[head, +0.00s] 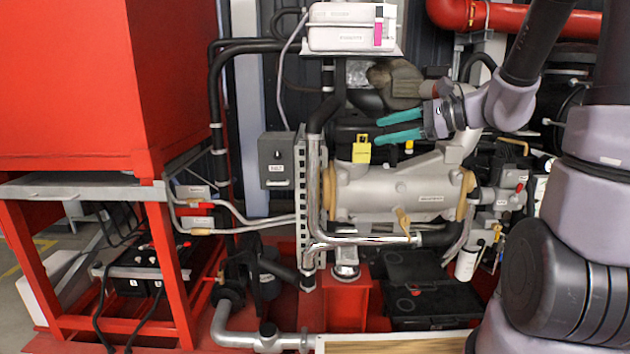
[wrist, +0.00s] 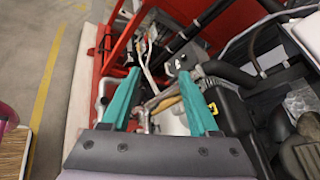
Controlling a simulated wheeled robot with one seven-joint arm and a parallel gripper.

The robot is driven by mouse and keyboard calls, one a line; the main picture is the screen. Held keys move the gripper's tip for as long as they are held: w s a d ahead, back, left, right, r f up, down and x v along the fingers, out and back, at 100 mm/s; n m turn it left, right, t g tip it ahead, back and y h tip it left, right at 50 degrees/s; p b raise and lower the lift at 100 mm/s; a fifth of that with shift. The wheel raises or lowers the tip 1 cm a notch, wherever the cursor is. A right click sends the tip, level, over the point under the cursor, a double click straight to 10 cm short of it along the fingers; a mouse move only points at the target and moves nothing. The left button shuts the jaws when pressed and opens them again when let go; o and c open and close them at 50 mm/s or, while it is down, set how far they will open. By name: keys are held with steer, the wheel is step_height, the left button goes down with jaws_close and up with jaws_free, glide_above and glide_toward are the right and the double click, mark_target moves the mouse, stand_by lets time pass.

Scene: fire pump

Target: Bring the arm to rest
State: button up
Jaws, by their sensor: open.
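My gripper (head: 378,127) shows in the head view at the upper middle right, its two teal fingers apart and pointing left. It is open with nothing between the fingers. It hangs in front of the pump machinery, just right of a yellow tag (head: 361,150) and above the grey cylinder (head: 390,195). In the wrist view the teal fingers (wrist: 160,98) also stand apart, with pipes and red frame parts beyond them. My arm reaches in from the right side of the head view, bent at the wrist.
A large red tank (head: 70,85) on a red frame (head: 160,260) fills the left. A grey box (head: 277,160) and a white box (head: 345,28) stand near the middle. A red pipe (head: 500,17) crosses the upper right. In the wrist view, open floor (wrist: 30,65) lies at left.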

steer(key=s+a+n+g+h, duration=0.1)
steer(key=s+n+g+h, duration=0.2)
steer(key=s+n, duration=0.3)
steer(key=s+d+r+n+t+h, duration=0.3)
steer(key=s+d+r+n+h, duration=0.2)
steer(key=s+d, duration=0.4)
steer(key=n+h, duration=0.1)
steer(key=h, duration=0.1)
steer(key=shift+d+h, duration=0.2)
steer(key=shift+h, duration=0.1)
steer(key=shift+s+r, duration=0.1)
